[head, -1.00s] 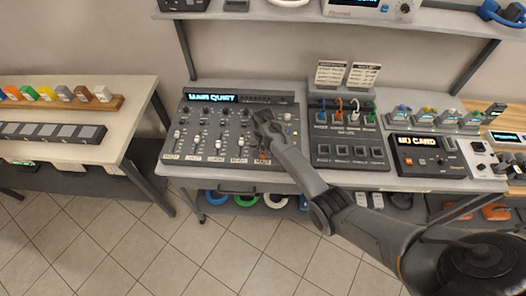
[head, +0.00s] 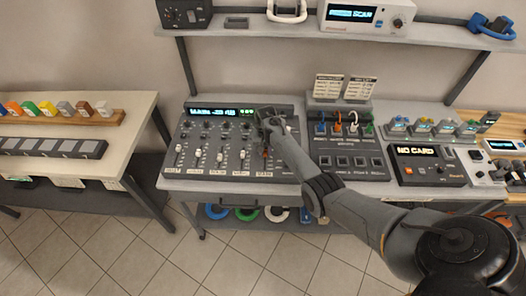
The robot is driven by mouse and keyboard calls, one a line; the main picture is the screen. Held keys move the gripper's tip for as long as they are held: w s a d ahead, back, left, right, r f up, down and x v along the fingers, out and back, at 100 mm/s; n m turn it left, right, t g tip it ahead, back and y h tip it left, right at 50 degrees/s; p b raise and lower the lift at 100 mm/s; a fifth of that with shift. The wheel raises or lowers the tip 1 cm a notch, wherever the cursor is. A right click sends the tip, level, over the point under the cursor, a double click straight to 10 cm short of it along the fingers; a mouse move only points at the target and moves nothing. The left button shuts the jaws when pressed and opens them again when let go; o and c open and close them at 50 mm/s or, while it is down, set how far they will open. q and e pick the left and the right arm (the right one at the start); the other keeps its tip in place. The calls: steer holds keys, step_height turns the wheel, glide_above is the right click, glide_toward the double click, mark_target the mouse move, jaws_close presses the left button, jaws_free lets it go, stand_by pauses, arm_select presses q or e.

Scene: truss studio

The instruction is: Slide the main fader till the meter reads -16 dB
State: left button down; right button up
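The mixing console (head: 188,150) lies on the bench, dark grey with knobs and a row of faders. Its display (head: 213,112) is lit; the text seems to start with MAIN, followed by a number too blurred to read surely. Green meter lights (head: 246,112) glow right of the text. The main fader (head: 266,153), with a red mark, is at the right end of the row and partly hidden by my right arm. My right gripper (head: 268,120) is over the console's upper right, above the main fader's column. Its fingertips are too small to judge. My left gripper is out of view.
Right of the console stand a cable panel (head: 350,162) with coloured plugs and a card reader (head: 428,166) showing NO CARD. A shelf (head: 430,38) with devices hangs above. A side table (head: 125,140) stands left, across a gap.

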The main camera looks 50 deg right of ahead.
mark_target(265, 152)
steer(key=shift+o, duration=1.4)
steer(key=shift+r, duration=0.1)
step_height(265, 152, up, 11)
steer(key=p, duration=0.1)
steer(key=shift+f, duration=0.2)
